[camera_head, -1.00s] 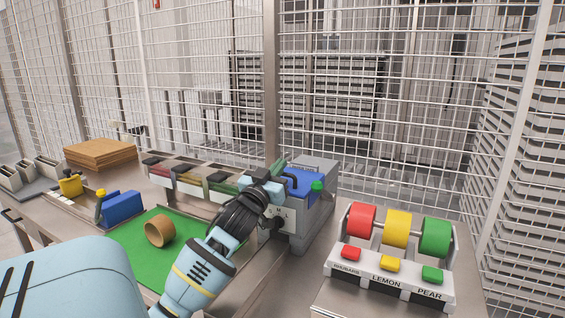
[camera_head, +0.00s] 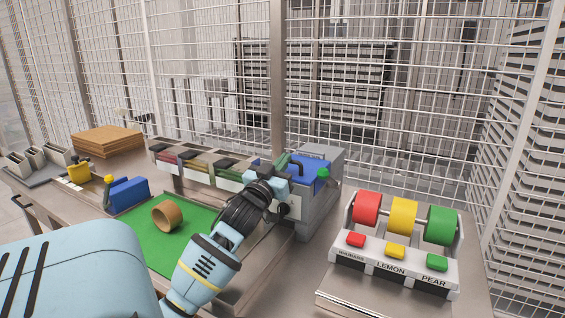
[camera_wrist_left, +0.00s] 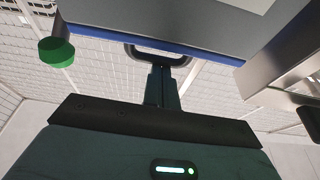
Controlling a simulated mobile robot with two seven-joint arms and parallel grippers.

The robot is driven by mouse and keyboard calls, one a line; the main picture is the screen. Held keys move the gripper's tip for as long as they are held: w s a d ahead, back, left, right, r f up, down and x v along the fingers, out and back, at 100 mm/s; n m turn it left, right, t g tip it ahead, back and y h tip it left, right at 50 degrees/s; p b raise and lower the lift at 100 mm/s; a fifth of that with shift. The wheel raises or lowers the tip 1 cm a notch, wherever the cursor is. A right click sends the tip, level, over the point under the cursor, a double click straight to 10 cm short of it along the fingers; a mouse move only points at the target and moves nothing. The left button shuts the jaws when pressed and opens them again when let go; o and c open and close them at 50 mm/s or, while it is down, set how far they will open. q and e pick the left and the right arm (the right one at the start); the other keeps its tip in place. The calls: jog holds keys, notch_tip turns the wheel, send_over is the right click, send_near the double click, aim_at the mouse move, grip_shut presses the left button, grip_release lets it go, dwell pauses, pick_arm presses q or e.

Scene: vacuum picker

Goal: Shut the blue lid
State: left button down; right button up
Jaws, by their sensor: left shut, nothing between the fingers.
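The blue lid (camera_head: 309,174) is on top of the grey box at the back of the bench, and a black handle (camera_head: 296,166) stands at its left side. In the left wrist view a blue edge (camera_wrist_left: 205,53) runs under a grey panel, with the black handle (camera_wrist_left: 183,61) on it. My left gripper (camera_head: 281,167) is shut and empty, right by the handle. In the wrist view its fingertips (camera_wrist_left: 161,68) reach the handle; I cannot tell whether they touch it. My gripper and wrist hide part of the box front. The lid's exact tilt is unclear. My right gripper is out of view.
A green knob (camera_head: 324,174) sits at the box's right corner. Left of the box are a row of coloured bins (camera_head: 197,166) and a green mat (camera_head: 165,246) with a brown ring (camera_head: 167,215). A button panel with coloured rollers (camera_head: 403,217) stands at the right. Wire fencing closes the back.

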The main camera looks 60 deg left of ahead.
pick_arm(q)
notch_tip(320, 180, up, 4)
jog(key=p, duration=0.3)
jog(key=f+b+v, duration=0.1)
jog(key=f+v, duration=0.1)
jog(key=v, duration=0.8)
jog(key=shift+b, duration=0.4)
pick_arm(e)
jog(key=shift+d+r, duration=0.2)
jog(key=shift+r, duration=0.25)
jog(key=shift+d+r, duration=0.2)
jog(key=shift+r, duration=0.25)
pick_arm(q)
jog(key=shift+w+f, duration=0.1)
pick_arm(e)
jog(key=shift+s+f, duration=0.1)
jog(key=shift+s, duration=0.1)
